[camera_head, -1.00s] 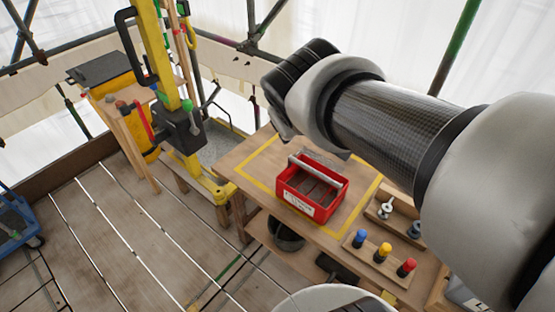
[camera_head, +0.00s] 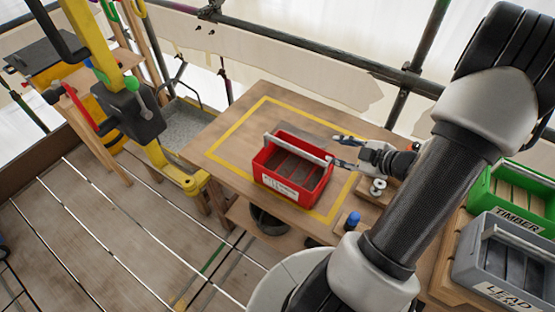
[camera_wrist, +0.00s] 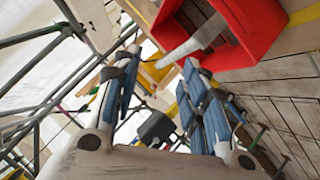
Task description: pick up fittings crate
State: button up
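A red open-topped crate (camera_head: 316,187) with a pale grey bar handle (camera_head: 297,148) stands upright on the wooden table. Its white label is too small to read. My gripper (camera_head: 337,149) is open and empty at the crate's right side, near the right end of the handle. In the wrist view the blue-padded fingers of my gripper (camera_wrist: 162,58) are spread apart. The red crate (camera_wrist: 262,22) and its handle (camera_wrist: 196,40) lie just beyond the fingertips, toward the right finger. I cannot tell whether a finger touches the handle.
A yellow outline on the table (camera_head: 222,140) surrounds the crate. A green TIMBER crate (camera_head: 482,187) and a grey LEAD crate (camera_head: 480,262) stand at the right. A blue-topped peg (camera_head: 353,219) is close in front. A yellow post (camera_head: 92,45) rises at left.

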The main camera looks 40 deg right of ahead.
jog(key=s+a+f+t+y+b, duration=0.1)
jog(key=s+a+f+t+b, duration=0.1)
jog(key=s+a+f, duration=0.15)
jog(key=b, duration=0.3)
send_near(299, 152)
jog(key=x, duration=0.4)
jog(key=shift+w+a+f, duration=0.15)
jog(key=shift+a+f, duration=0.05)
jog(key=shift+f, duration=0.35)
jog(key=x, duration=0.2)
jog(key=b+x, duration=0.1)
jog(key=x, duration=0.2)
jog(key=shift+w+d+r+b, duration=0.2)
jog(key=shift+w+b, duration=0.15)
jog(key=shift+w, duration=0.2)
jog(key=shift+c, duration=0.2)
grip_shut()
jog(key=shift+r+t, duration=0.1)
jog(key=shift+t, duration=0.2)
